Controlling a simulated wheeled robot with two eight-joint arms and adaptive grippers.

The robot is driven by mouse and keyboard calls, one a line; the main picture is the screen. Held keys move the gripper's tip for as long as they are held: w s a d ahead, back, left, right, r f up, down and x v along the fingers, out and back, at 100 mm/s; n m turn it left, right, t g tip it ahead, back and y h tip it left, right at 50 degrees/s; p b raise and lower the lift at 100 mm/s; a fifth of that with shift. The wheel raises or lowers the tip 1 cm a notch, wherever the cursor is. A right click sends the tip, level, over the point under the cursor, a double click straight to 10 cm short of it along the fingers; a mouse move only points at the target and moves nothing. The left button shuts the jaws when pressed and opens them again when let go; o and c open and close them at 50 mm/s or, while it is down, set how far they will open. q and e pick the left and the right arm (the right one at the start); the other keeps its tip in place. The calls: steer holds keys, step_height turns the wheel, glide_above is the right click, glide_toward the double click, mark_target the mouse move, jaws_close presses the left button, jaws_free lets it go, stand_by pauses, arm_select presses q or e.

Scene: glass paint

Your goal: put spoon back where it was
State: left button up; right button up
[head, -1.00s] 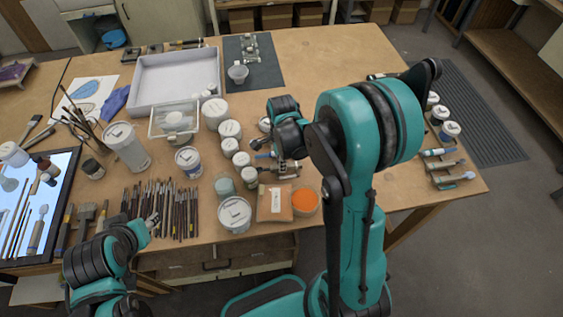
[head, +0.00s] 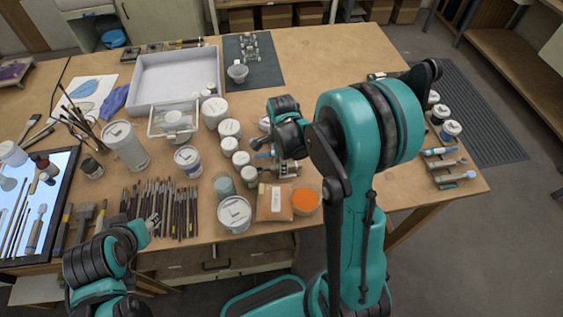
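I cannot make out a spoon for certain. My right gripper (head: 279,168) is low over the table, among the small white jars and behind the orange powder bowl (head: 305,200). Its fingers are small and partly covered by my arm, so I cannot tell whether it holds anything. A thin blue piece (head: 263,155) shows beside it. My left gripper (head: 154,224) is at the table's front edge, by the row of brushes (head: 170,205). Its fingertips are too small to tell open from shut.
A brown packet (head: 274,203) and a white-lidded tub (head: 234,214) stand in front of my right gripper. White jars (head: 229,129) line its left. A grey tray (head: 175,80) lies at the back.

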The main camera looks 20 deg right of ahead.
step_height(320, 180, up, 12)
stand_by(0.5)
